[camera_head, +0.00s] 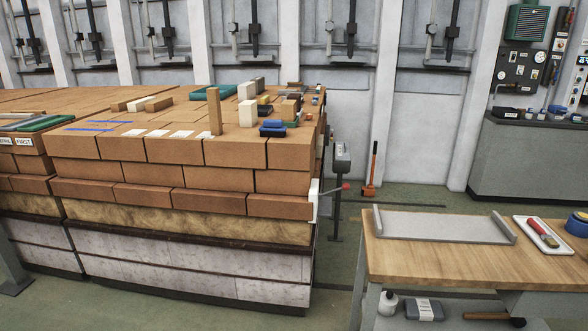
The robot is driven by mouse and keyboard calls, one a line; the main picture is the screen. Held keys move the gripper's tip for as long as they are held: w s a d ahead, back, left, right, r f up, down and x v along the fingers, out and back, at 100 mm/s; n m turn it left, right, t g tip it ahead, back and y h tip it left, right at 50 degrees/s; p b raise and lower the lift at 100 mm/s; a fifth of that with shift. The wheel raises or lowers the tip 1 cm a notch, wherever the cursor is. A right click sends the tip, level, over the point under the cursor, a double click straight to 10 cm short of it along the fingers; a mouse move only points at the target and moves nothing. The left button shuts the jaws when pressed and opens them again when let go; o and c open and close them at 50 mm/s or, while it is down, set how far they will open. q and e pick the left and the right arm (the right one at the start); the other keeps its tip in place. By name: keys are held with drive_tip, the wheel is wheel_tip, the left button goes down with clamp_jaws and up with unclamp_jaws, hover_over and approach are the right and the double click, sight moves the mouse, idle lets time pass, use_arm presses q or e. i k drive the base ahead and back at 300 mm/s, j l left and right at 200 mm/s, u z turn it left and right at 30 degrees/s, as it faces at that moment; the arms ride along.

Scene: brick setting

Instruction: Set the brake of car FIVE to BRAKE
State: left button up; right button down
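A large car stacked with brown brick courses (215,179) fills the left and middle of the view. On its right end, a white plate (314,200) carries a short lever with a red knob (346,187) that points right. The lever sits low on the brickwork. I cannot read a number FIVE or a BRAKE marking, so I cannot tell which car this is or how the brake is set. Neither of my grippers is in view.
A wooden workbench (480,263) stands at the right front, with a grey tray (440,226) and a white tray (541,235). Blocks lie on the brick top. Green floor shows between car and bench.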

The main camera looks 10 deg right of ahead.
sight(347, 186)
drive_tip(key=i+j, duration=0.15)
drive_tip(key=i, duration=2.15)
drive_tip(key=l+z, duration=0.05)
drive_tip(key=l, duration=0.1)
